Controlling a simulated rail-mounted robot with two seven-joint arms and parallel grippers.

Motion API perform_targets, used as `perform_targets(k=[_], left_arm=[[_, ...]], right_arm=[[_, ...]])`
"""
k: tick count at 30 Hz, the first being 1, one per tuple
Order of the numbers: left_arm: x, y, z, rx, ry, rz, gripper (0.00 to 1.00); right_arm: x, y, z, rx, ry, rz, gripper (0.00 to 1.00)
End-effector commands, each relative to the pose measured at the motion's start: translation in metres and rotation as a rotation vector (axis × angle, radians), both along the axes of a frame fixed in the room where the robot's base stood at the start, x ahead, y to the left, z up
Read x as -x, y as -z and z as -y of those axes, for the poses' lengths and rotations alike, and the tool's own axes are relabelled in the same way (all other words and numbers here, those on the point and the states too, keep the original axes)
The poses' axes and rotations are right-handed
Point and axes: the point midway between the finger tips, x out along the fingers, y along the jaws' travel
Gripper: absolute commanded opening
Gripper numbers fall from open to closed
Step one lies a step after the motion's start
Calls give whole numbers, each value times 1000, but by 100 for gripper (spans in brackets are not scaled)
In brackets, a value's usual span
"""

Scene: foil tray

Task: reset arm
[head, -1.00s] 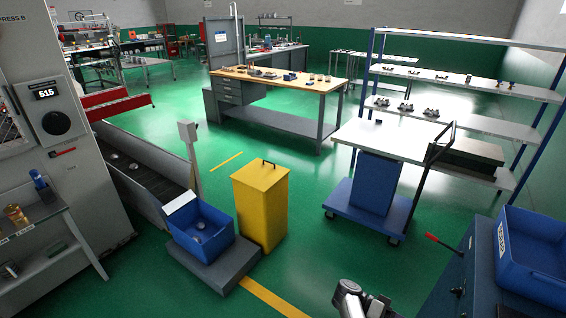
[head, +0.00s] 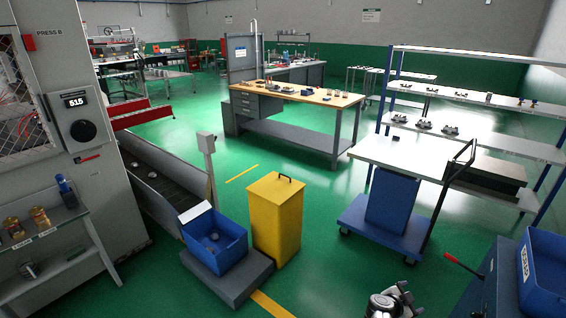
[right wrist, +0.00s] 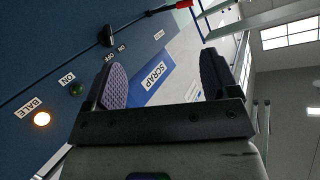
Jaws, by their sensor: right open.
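My right gripper (head: 404,296) shows at the bottom edge of the head view, partly cut off. In the right wrist view its two dark padded fingers (right wrist: 165,80) stand wide apart with nothing between them. Beyond the fingers is a blue panel (right wrist: 50,55) with labels BALE, ON and OFF, a lit orange button (right wrist: 41,119), a green button (right wrist: 76,88) and a black knob (right wrist: 107,36). A SCRAP label (right wrist: 155,75) lies behind the finger gap. The gripper looks apart from all of these. My left gripper is not in view.
A blue machine with a red-handled lever (head: 463,262) and a blue bin (head: 545,290) stands at the right. A cart (head: 378,226), a yellow bin (head: 276,225) and a blue tote (head: 226,258) stand ahead. Green floor (head: 335,265) between them is clear.

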Motion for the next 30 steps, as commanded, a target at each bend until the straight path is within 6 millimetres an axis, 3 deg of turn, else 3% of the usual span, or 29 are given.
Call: perform_targets(k=[7,11,14,18,22,26,30], left_arm=[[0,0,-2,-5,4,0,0],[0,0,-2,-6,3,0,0],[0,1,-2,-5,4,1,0],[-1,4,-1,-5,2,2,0],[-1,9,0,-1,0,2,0],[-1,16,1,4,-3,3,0],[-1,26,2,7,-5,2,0]], right_arm=[[-55,-77,30,-94,-336,345,81],[-68,-134,37,-142,-524,435,81],[-68,-178,38,-172,-661,449,81],[-47,-221,31,-213,-823,371,81],[-8,-242,12,-231,-930,208,81],[44,-244,-20,-206,-991,-5,81],[107,-227,-68,-103,-1045,-242,81]])
